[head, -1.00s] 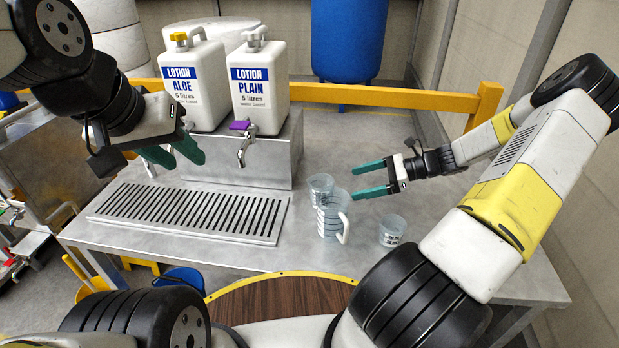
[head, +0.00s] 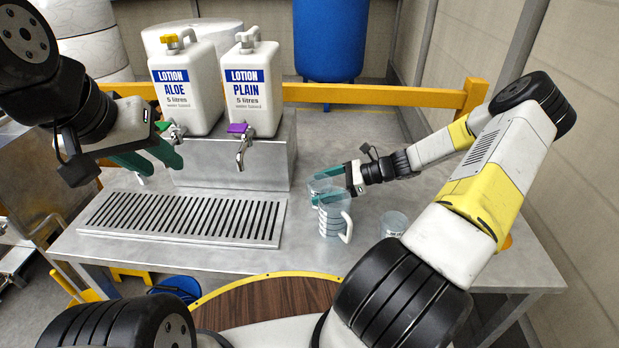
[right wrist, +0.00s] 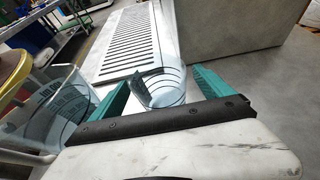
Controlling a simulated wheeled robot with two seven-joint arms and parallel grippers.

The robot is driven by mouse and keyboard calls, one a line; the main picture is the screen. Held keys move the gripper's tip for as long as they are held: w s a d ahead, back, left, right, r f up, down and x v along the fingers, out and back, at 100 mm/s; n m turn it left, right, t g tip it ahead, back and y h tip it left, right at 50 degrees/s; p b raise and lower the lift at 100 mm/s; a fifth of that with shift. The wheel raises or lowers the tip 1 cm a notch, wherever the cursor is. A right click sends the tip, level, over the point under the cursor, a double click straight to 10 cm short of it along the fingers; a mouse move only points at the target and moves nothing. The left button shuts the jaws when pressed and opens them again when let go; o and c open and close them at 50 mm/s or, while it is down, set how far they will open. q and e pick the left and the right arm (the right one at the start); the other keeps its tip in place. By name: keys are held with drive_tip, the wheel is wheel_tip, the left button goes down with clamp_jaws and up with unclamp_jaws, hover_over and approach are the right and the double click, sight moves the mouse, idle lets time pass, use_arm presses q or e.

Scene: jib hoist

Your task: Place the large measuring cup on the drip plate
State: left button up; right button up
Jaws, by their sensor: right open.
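Several clear measuring cups stand on the metal table. A cup with a white handle (head: 333,222) stands in front, and another clear cup (head: 319,187) stands just behind it, partly hidden by my right gripper (head: 327,187). That gripper is open, with its fingers on either side of the rear cup. In the right wrist view a clear cup (right wrist: 165,90) shows between the fingers, and the handled cup (right wrist: 50,110) is beside them at left. The slotted drip plate (head: 180,218) lies empty at left. My left gripper (head: 150,160) is open and empty near the aloe tap.
A smaller clear cup (head: 394,223) stands to the right, near my right arm. Lotion jugs labelled ALOE (head: 187,85) and PLAIN (head: 252,90) stand on a metal block behind the plate. A purple-topped tap (head: 240,140) sticks out. The table between plate and cups is clear.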

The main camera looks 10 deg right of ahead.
drive_tip(key=shift+w+a+f, duration=0.1)
drive_tip(key=shift+a+f, duration=0.05)
drive_tip(key=shift+a, duration=0.2)
drive_tip(key=shift+c, duration=0.3)
drive_tip(key=c, duration=1.5)
